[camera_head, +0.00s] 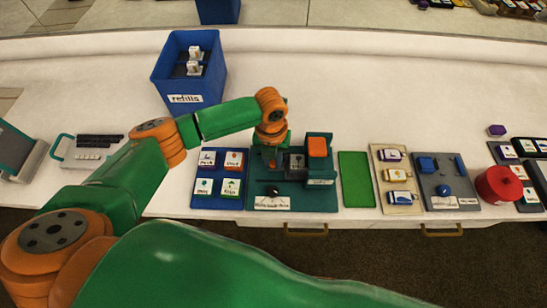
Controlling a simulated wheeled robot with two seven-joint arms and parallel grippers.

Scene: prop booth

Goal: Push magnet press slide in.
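The magnet press (322,196) is a teal station on the front part of the white table, with an orange block (317,146) at its back right. A dark slide part (295,163) shows in its middle, and a round black knob (272,190) stands at its front left above a white label. My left gripper (272,152) is over the back left of the press, pointing down. Its fingers are mostly hidden by the orange wrist and too small to read, so I cannot tell whether they touch the slide. My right gripper is not in view.
A blue tray (207,202) with several picture tiles lies left of the press. A green mat (356,180), a beige tray (402,209) and a blue-grey station (431,194) lie right of it, then a red round object (497,185). A blue "refills" bin (186,99) stands behind.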

